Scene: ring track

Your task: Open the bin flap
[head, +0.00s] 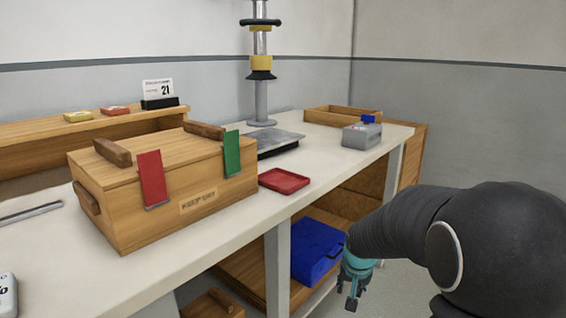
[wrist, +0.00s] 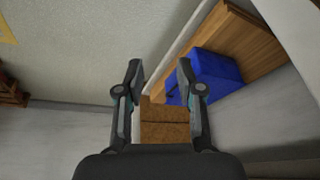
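No bin flap can be clearly made out. A wooden box (head: 130,205) with a lid, wooden handles and a label stands on the bench. A red panel (head: 151,178) and a green panel (head: 232,153) hang over its front edge. A blue box (head: 315,250) with a dark handle sits on the shelf under the bench; it also shows in the wrist view (wrist: 217,76). My gripper (head: 352,297) hangs low in front of the bench, right of the blue box. In the wrist view my gripper (wrist: 160,72) is open, with nothing between its fingers.
The white bench top (head: 230,220) also holds a red tray (head: 284,181), a dark flat plate (head: 272,140), a grey device with a blue knob (head: 362,136) and an open wooden tray (head: 335,116). A vertical post (head: 261,95) stands behind. A pale bench leg (head: 278,270) is left of the blue box.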

